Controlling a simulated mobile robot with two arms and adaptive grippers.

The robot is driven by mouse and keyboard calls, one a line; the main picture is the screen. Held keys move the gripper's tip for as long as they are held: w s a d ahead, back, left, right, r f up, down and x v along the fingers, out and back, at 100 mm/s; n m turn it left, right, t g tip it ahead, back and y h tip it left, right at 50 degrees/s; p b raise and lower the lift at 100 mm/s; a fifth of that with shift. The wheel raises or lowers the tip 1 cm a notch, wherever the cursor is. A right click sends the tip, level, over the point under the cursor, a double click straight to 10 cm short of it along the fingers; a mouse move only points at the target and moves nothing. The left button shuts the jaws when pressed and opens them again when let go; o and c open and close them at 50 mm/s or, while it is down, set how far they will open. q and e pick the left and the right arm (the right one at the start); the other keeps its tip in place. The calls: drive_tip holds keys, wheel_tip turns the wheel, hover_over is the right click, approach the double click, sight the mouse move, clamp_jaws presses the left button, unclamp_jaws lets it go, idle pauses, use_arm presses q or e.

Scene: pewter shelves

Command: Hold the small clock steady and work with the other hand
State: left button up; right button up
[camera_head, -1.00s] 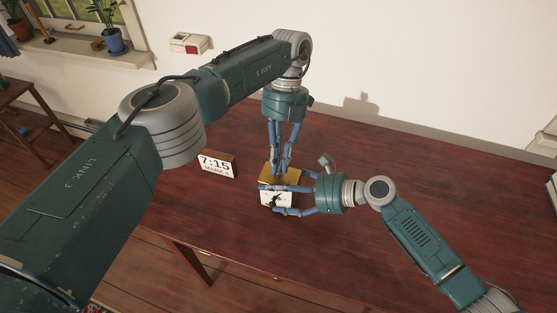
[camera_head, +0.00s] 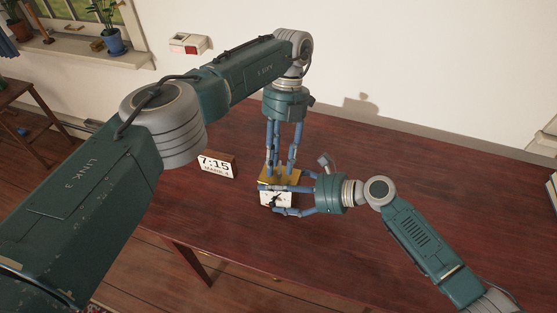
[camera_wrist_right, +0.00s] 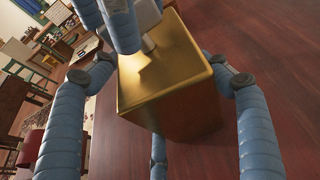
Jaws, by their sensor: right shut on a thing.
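The small clock (camera_head: 289,200) has a gold casing and a white face and stands on the dark red table. In the right wrist view its gold top (camera_wrist_right: 165,78) shows, with a pale knob or stem (camera_wrist_right: 149,43) on it. My right gripper (camera_head: 271,199) comes in from the right and is shut on the clock, its fingers along the sides. My left gripper (camera_head: 282,172) points straight down over the clock's top, fingers spread apart near the knob. Its fingers hide part of the knob in the right wrist view, and I cannot tell if they touch it.
A sign-like block (camera_head: 216,165) reading 7:15 stands on the table left of the clock. A white and red box (camera_head: 188,43) is on the wall behind. A potted plant (camera_head: 115,41) stands on the windowsill.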

use_arm(q)
wheel_tip(320, 180, up, 10)
idle(0.4)
drive_tip(key=shift+w, duration=0.1)
drive_tip(key=f+t, duration=0.1)
drive_tip(key=f, duration=0.2)
drive_tip(key=s+f+n+t, duration=0.1)
drive_tip(key=f+t, duration=0.1)
drive_tip(key=f, duration=0.1)
drive_tip(key=f+n+t+h, duration=0.1)
drive_tip(key=f, duration=0.3)
drive_tip(key=shift+s+a+f, duration=0.1)
drive_tip(key=shift+s, duration=0.1)
idle(0.8)
clamp_jaws()
